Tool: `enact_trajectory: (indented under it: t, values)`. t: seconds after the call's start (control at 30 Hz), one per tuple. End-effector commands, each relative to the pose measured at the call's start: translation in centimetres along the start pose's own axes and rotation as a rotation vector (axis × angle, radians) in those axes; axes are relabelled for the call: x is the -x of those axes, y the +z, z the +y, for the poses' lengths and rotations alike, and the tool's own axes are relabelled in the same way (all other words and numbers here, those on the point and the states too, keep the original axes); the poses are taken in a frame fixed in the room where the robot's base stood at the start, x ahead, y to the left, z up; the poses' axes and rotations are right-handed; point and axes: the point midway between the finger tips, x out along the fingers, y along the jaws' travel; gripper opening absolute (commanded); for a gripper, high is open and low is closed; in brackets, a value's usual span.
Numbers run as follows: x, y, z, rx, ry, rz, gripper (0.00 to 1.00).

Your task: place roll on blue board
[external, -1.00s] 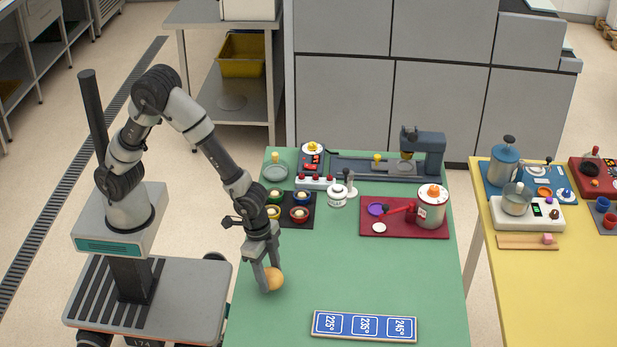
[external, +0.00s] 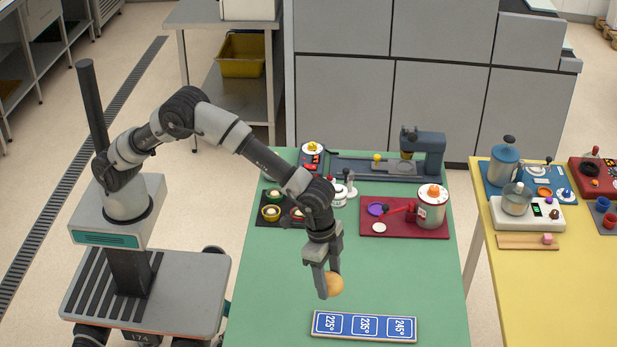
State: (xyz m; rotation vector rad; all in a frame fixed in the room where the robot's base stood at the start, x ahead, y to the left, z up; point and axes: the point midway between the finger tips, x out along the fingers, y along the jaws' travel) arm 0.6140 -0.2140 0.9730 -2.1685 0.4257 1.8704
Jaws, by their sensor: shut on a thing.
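The roll (external: 335,284) is round and golden-tan. My gripper (external: 327,285) is shut on it and points down, holding it over the green table behind the left part of the blue board. The blue board (external: 340,337) lies flat near the table's front edge, with white-framed panels marked 225°, 235° and 245°. The roll appears above the table, apart from the board; its exact height is hard to tell. The gripper fingers cover the roll's left side.
The green table (external: 270,300) is clear around the board. A yellow table (external: 515,290) is at right.

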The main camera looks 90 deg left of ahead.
Motion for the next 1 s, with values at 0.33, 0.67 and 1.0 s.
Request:
enact_trajectory:
  t: [0.33, 0.67, 1.0]
  values:
    - [-5.2, -0.1, 0.2, -0.003, 0.001, -0.003, 0.29]
    - [-8.4, 0.3, 0.2, -0.003, 0.001, -0.001, 0.29]
    - [-10.0, 0.5, 0.2, -0.003, 0.001, 0.002, 0.29]
